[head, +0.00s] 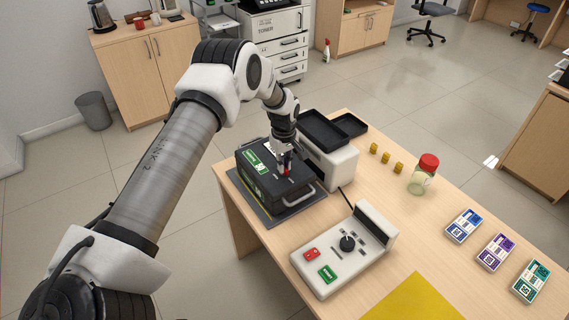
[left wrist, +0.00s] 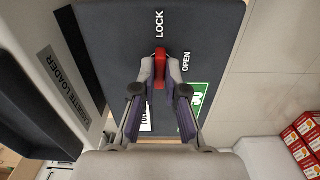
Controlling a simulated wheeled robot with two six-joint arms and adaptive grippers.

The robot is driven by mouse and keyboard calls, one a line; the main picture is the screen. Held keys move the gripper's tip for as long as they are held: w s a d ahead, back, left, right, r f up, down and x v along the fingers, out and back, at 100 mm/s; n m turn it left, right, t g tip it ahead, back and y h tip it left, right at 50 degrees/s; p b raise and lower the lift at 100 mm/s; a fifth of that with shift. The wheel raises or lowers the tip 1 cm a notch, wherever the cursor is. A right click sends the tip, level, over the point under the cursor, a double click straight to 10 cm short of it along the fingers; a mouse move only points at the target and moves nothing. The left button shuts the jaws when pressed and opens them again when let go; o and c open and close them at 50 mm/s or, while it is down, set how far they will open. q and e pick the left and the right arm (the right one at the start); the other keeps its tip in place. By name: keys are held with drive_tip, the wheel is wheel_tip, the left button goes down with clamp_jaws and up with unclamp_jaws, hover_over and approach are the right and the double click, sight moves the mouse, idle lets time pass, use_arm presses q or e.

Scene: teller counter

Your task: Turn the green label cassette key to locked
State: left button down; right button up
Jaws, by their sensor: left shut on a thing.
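The dark cassette (head: 256,188) with a green label (head: 252,161) and a front handle lies on a grey mat (head: 266,219) at the counter's left end. Its red key (left wrist: 160,62) shows in the left wrist view, on the dark top (left wrist: 113,35) between the fingers. The key's long side runs up the picture, its upper end towards the word LOCK; OPEN is printed to its right. My left gripper (head: 286,168) comes down from above and is shut on the key; it also shows in the left wrist view (left wrist: 161,78). My right gripper is not in view.
A cassette loader (head: 338,170) with black trays stands right behind the cassette. A control box (head: 326,267) with a knob is in front. Yellow cylinders (head: 386,158), a red-lidded jar (head: 423,175), several label packs (head: 497,252) and a yellow mat (head: 415,300) lie to the right.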

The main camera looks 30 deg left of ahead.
use_arm(q)
drive_tip(key=shift+f+n, duration=0.1)
drive_tip(key=shift+n, duration=0.3)
drive_tip(key=c, duration=1.5)
unclamp_jaws()
drive_tip(key=shift+o, duration=1.4)
drive_tip(key=shift+a, duration=0.15)
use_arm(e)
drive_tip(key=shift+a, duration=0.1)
use_arm(q)
drive_tip(key=shift+a+f, duration=0.15)
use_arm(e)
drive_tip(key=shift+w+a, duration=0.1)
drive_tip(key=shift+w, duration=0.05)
use_arm(q)
drive_tip(key=shift+r, duration=0.4)
wheel_tip(320, 180, up, 11)
